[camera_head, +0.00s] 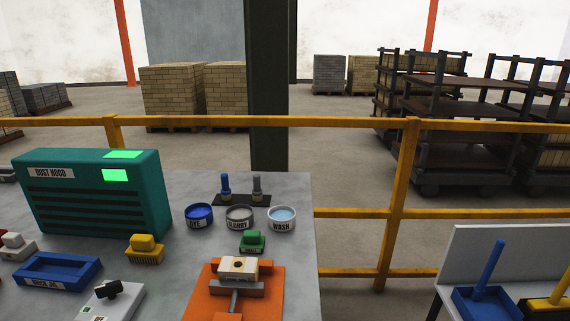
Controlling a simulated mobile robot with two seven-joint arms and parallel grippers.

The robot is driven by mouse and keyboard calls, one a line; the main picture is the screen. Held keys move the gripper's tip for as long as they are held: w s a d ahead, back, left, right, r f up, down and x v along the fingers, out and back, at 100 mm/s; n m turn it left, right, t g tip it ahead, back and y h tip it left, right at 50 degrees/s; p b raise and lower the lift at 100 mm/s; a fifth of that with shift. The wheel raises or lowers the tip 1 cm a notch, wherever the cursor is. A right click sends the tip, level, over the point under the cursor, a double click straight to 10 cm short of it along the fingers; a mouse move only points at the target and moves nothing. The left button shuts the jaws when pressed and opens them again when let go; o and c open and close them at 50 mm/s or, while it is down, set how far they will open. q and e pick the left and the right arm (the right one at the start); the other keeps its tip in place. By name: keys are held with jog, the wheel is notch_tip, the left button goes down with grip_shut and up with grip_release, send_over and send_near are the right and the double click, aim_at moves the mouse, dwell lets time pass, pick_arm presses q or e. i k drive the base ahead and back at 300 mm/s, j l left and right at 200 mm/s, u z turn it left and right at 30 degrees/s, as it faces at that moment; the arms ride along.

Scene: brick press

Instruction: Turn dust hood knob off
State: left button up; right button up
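The teal dust hood (95,200) stands on the grey table at the left, with a "DUST HOOD" label and dark slots across its front. Two bright green patches show on it, one on top and one on its front face. A pale box with a black knob (108,290) lies at the bottom left, in front of the hood. The box is cut by the lower edge, and its labels are too small or cut off to read. I cannot tell the knob's setting for sure. Neither of my grippers is in view.
A blue tray (57,271) and a yellow brush (145,249) lie near the knob box. An orange press (233,290) holds a pale brick. Several bowls, including the wash bowl (282,218), stand behind. A yellow railing (350,125) runs beyond the table (295,190).

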aim_at(109, 290)
jog(key=u, duration=1.25)
